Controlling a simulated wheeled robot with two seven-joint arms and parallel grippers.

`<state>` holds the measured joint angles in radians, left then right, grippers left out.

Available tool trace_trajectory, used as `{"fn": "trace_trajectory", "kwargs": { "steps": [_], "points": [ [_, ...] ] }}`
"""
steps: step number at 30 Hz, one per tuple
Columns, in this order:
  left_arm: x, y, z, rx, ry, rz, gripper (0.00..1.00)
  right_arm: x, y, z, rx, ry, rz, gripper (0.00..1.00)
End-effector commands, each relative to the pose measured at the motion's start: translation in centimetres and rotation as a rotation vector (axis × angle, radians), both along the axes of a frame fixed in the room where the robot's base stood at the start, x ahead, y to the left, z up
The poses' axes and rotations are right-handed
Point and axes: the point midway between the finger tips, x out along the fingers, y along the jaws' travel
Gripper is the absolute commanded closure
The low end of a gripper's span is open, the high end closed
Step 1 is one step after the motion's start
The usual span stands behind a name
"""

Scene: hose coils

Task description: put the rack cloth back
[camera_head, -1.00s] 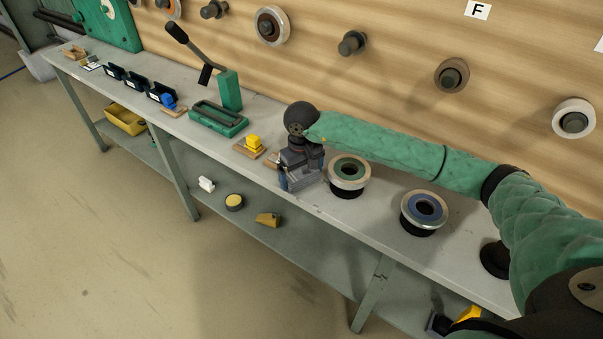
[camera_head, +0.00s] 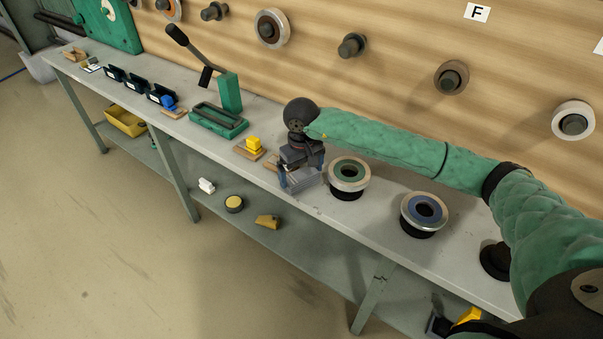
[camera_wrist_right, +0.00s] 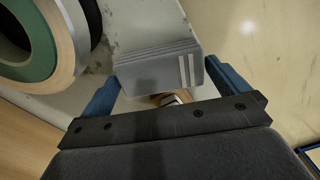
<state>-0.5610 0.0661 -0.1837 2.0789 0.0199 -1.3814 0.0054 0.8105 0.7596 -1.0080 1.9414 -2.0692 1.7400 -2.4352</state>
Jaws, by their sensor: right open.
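A grey folded cloth with pale stripes, which looks like the rack cloth (camera_head: 304,181), lies on the bench near its front edge. It also shows in the right wrist view (camera_wrist_right: 155,68). My right gripper (camera_head: 303,166) is just above the cloth and open. In the right wrist view its two blue fingers stand on either side of the cloth, with gaps, so I see no grip on it. My left gripper is not in view.
A hose coil with a green centre (camera_head: 349,176) sits close to the right of the gripper, and a blue-centred coil (camera_head: 424,211) is further right. A yellow block (camera_head: 254,143) on a wooden board is to the left. The pegboard wall (camera_head: 400,60) rises behind the bench.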

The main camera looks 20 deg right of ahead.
Motion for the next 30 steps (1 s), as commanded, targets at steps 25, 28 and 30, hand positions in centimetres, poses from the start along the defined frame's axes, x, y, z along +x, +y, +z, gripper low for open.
{"fn": "trace_trajectory", "kwargs": {
  "steps": [25,28,30],
  "points": [
    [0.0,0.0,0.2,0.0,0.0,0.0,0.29,0.0,0.0,2.8,0.0,-0.001,0.0,0.0],
    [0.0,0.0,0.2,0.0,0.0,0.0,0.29,0.0,0.0,3.1,0.0,0.0,0.0,0.0],
    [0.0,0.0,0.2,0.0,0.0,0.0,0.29,0.0,0.0,3.3,0.0,0.0,0.0,0.0]
  ]
}}
